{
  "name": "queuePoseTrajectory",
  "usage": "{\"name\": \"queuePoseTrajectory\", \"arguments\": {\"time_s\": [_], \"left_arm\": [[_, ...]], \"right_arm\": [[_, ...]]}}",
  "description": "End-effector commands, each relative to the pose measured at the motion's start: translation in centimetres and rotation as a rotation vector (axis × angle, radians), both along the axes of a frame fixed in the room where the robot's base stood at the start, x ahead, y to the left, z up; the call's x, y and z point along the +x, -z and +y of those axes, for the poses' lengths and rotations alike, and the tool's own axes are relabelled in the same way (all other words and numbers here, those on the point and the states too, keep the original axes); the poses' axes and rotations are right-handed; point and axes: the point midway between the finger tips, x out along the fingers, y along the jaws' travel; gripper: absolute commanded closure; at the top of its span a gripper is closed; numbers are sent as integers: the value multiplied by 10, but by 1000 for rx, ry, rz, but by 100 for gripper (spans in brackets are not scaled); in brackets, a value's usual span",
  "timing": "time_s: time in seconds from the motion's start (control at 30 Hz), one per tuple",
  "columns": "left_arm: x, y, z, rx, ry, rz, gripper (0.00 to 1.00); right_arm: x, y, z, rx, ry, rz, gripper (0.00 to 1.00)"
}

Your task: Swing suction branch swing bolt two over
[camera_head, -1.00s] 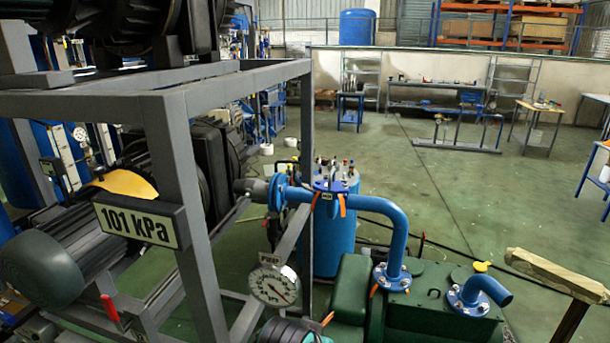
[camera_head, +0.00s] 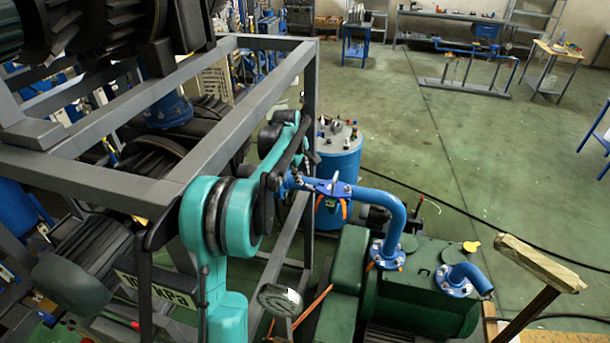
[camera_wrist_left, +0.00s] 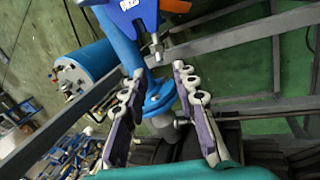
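The suction branch is a blue pipe (camera_head: 385,205) running from the frame to the green pump. It carries a blue clamp plate (camera_head: 330,187) with a small label; this plate also shows at the top of the left wrist view (camera_wrist_left: 128,14). A grey bolt-like piece (camera_wrist_left: 155,48) stands below the plate there; I cannot tell which swing bolt it is. An orange piece (camera_wrist_left: 176,5) lies beside the plate. My left gripper (camera_wrist_left: 158,71) is open, its fingers spread either side of the pipe and just short of the bolt. My right gripper is not in view.
A grey metal frame (camera_head: 195,165) surrounds the left arm closely. A green pump (camera_head: 420,285) stands at lower right, with a blue tank (camera_head: 340,155) behind the branch. Open floor lies beyond.

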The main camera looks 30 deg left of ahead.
Motion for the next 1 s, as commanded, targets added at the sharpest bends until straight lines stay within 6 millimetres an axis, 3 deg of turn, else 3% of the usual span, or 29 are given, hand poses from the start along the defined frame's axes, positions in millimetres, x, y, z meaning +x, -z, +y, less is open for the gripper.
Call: {"name": "queuePoseTrajectory", "arguments": {"time_s": [0.4,0.77,0.8,0.9,1.0], "left_arm": [[21,59,0,1,4,-1,71],[24,68,0,1,4,-1,71],[23,68,0,1,4,-1,74],[23,68,0,1,4,-1,100],[24,68,0,1,4,-1,100]], "right_arm": [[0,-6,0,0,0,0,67],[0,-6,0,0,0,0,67],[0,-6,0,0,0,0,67],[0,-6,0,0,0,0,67],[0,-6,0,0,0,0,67]]}}
